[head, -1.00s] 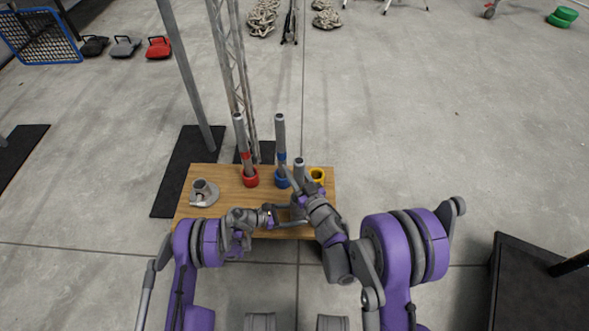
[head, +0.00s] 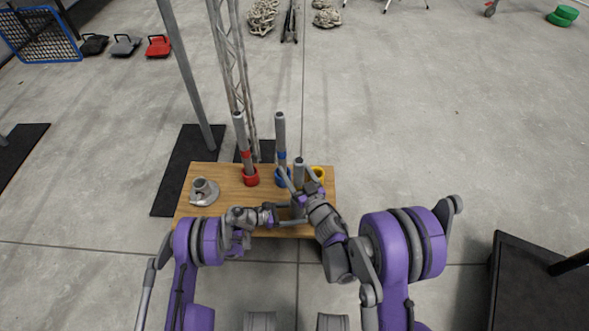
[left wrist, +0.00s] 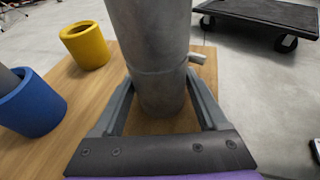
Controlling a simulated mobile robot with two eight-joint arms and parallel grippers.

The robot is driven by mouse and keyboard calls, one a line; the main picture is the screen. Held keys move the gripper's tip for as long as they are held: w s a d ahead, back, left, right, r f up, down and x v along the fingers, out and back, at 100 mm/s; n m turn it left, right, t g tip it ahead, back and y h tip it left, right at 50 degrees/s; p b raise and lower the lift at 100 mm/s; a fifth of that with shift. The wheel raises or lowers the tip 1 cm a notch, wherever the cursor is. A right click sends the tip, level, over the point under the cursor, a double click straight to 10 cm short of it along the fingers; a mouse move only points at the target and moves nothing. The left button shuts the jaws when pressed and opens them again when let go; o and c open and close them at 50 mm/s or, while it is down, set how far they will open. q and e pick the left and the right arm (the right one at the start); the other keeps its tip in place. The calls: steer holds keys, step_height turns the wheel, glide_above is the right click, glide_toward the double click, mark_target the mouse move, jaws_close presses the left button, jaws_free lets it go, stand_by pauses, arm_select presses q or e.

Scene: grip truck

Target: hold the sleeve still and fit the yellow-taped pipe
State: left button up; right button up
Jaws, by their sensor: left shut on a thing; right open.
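A grey pipe (head: 299,166) stands upright at the table's right half. No yellow tape shows on it. My left gripper (head: 298,214) is shut on a grey cylinder (left wrist: 160,85), which looks like the sleeve and stands upright between its fingers in the left wrist view. A seam crosses the cylinder there, and a small pale tab sticks out at its right. My right gripper (head: 299,179) is open, with its fingers apart on either side of the pipe. The yellow cup (head: 317,173) is empty in the left wrist view (left wrist: 86,46).
A red cup (head: 251,180) and a blue cup (left wrist: 34,106) hold taped pipes (head: 239,132) (head: 281,135). A grey round fitting (head: 204,193) sits at the left of the wooden table (head: 229,178). A truss (head: 231,70) stands behind. A dark cart (head: 535,285) is at right.

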mark_target(301, 181)
steer(key=v, duration=0.7)
steer(key=shift+s+d, duration=0.15)
steer(key=shift+s, duration=0.05)
arm_select(q)
steer(key=o, duration=0.9)
